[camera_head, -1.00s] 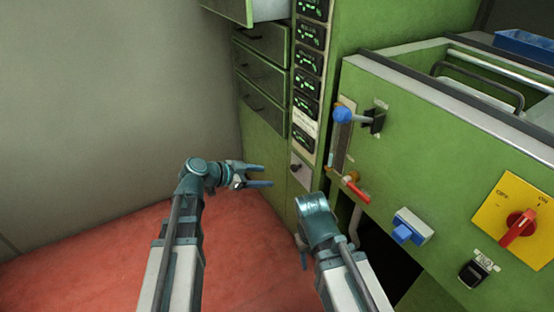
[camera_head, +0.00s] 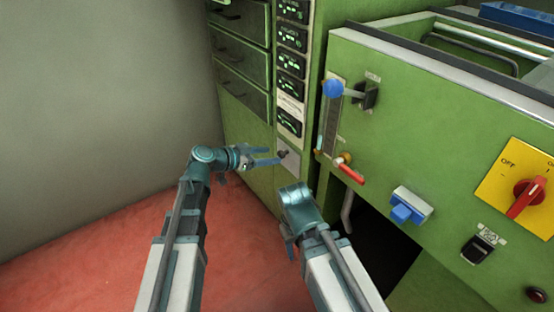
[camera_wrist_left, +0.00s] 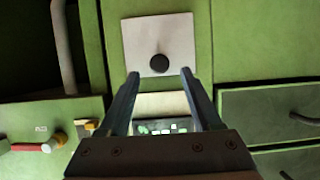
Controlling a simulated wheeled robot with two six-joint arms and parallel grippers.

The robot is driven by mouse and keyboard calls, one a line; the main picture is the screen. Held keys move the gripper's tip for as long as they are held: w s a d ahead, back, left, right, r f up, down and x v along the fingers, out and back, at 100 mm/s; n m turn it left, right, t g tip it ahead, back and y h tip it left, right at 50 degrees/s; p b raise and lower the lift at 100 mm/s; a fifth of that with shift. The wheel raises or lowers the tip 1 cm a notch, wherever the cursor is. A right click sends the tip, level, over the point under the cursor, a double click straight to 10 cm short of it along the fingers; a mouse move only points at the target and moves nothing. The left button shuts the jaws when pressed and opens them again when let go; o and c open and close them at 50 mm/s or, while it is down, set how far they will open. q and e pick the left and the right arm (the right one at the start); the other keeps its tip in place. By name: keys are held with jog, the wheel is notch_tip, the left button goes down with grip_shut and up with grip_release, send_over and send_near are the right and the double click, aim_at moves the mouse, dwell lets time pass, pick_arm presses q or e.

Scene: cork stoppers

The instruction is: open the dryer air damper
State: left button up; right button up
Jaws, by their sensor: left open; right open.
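A dark round knob (camera_wrist_left: 159,63) sits on a pale square plate (camera_wrist_left: 180,30) on the green cabinet front; the plate also shows in the head view (camera_head: 291,166). No label marks it as the damper in these views. My left gripper (camera_head: 275,155) is open and empty, pointing at the plate. In the left wrist view its fingertips (camera_wrist_left: 160,74) lie on either side of the knob's lower edge, with no visible contact. My right gripper (camera_head: 289,243) is open, low in front of the cabinet, mostly hidden behind its own wrist.
A blue-ball lever (camera_head: 333,88) and a red-handled valve (camera_head: 351,174) are right of the plate. Further right are a blue switch (camera_head: 403,211) and a yellow panel with a red rotary switch (camera_head: 526,195). Drawers (camera_head: 240,60) are above left. Red floor (camera_head: 110,250) lies open at left.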

aim_at(279, 154)
pick_arm(q)
jog(key=shift+b+x, duration=0.55)
jog(key=shift+x, duration=1.5)
grip_shut()
